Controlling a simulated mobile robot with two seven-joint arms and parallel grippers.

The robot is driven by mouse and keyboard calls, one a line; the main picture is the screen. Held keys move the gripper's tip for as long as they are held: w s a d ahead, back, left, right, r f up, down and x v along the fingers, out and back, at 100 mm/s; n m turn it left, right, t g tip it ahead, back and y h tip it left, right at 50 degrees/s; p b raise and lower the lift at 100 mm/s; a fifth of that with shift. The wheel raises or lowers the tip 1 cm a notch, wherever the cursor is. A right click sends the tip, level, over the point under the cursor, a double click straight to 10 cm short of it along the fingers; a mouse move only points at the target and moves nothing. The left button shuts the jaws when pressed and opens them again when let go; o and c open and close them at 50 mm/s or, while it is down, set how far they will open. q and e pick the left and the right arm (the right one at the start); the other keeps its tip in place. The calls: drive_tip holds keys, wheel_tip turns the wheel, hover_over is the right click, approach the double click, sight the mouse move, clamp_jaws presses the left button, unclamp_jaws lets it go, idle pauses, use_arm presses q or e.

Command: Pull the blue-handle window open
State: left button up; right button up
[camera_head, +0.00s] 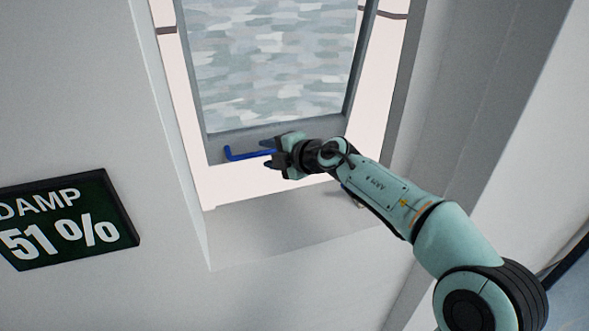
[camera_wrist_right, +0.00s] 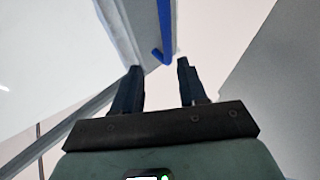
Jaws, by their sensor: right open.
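The window (camera_head: 228,142) has a grey sash around a patterned pane and sits in a pale recess. Its blue handle (camera_head: 240,154) is on the lower bar of the sash, with a bent end at the left. My right gripper (camera_head: 268,155) is open at the handle's right part, which its fingers partly hide. In the right wrist view the blue handle (camera_wrist_right: 166,32) comes down to the gap between the open fingertips (camera_wrist_right: 159,65). Whether the fingers touch it I cannot tell. The sash appears to lie in its frame. My left gripper is out of view.
A dark sign (camera_head: 68,218) reading "DAMP 51%" is on the wall at the left. The recess has pale side walls and a sill (camera_head: 290,222) below the window. A grey wall (camera_head: 500,110) stands at the right, beyond my arm.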

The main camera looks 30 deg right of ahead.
drive_tip(key=s+d, duration=0.1)
drive_tip(key=s, duration=0.7)
drive_tip(key=shift+d, duration=0.15)
idle(0.4)
drive_tip(key=shift+w+f, duration=0.1)
idle(0.4)
idle(0.3)
